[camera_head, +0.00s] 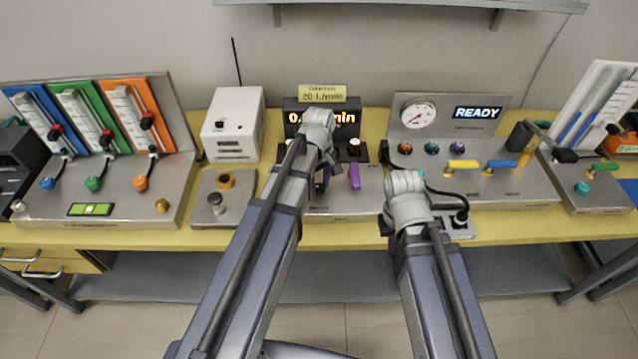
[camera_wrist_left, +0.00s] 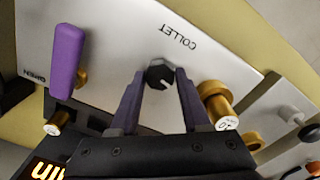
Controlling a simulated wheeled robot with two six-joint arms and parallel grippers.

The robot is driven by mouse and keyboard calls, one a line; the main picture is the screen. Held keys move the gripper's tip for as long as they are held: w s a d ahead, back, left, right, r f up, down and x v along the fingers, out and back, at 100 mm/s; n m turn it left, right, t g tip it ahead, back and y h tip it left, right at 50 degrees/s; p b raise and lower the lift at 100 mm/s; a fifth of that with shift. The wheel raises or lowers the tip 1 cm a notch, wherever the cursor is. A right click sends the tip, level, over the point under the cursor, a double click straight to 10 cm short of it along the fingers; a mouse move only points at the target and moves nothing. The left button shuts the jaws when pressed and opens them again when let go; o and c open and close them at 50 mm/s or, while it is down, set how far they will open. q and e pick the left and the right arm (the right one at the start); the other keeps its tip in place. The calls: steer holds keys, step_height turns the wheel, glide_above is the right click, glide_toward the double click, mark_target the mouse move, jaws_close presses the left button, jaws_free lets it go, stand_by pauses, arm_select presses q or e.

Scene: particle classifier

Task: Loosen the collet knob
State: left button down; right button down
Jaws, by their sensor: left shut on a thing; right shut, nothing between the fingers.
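The collet knob (camera_wrist_left: 160,74) is a small dark knob beside the printed word COLLET on a grey metal panel in the left wrist view. My left gripper (camera_wrist_left: 158,80) has its two fingers on either side of the knob and is shut on it. In the head view my left gripper (camera_head: 322,182) is at the middle panel (camera_head: 340,205), and my arm hides the knob there. My right gripper (camera_head: 388,226) is low at the front edge of the bench, apart from the collet knob. It is shut and empty, mostly hidden behind its own wrist.
A purple lever (camera_wrist_left: 66,58) and a brass fitting (camera_wrist_left: 217,98) flank the collet knob. A digital display (camera_head: 330,116) stands behind. A panel with a gauge (camera_head: 417,114) and yellow and blue levers is to the right. A white box (camera_head: 233,128) stands to the left.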

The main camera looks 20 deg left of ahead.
mark_target(319, 187)
arm_select(q)
steer(key=shift+n, duration=0.7)
steer(key=shift+c, duration=1.8)
jaws_free()
step_height(319, 187, up, 8)
steer(key=p, duration=0.8)
steer(key=shift+f, duration=0.1)
